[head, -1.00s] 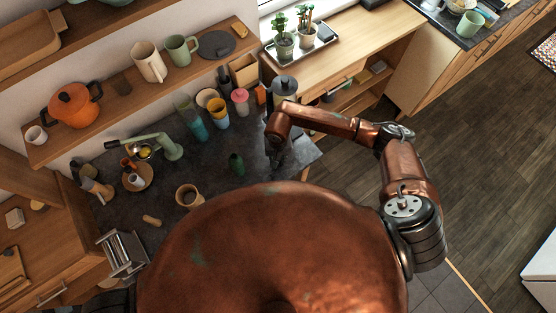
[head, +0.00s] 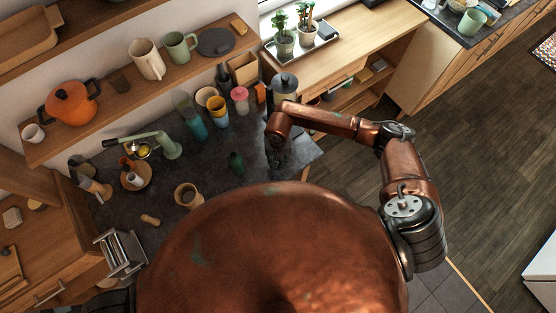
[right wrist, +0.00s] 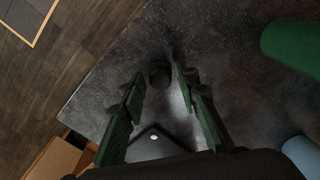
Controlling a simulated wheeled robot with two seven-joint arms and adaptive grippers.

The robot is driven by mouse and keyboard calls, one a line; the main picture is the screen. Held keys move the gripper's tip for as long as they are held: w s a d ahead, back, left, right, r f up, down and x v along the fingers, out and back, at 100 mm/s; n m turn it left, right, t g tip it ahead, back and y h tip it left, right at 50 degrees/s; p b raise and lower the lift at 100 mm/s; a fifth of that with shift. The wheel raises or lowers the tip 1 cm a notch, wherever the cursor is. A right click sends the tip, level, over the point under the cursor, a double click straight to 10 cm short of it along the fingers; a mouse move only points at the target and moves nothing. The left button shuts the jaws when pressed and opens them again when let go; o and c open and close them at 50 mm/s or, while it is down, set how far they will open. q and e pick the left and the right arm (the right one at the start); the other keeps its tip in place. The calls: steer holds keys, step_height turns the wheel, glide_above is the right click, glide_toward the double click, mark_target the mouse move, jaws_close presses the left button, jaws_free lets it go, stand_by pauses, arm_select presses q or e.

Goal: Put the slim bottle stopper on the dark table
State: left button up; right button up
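A small dark round-topped piece (right wrist: 158,75), which looks like the slim bottle stopper, stands on the dark table (right wrist: 235,90) in the right wrist view. It lies between the fingertips of my right gripper (right wrist: 159,80), whose fingers are spread with a gap on each side of it. In the head view my right gripper (head: 277,155) points down over the right part of the dark table (head: 225,188), near its edge. The stopper cannot be made out there against the dark gripper and tabletop. My left gripper is not in view.
Cups (head: 217,110) and a wooden jar (head: 187,195) stand farther left. The table edge and floor (right wrist: 60,70) are close by.

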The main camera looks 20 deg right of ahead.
steer(key=shift+o, duration=0.8)
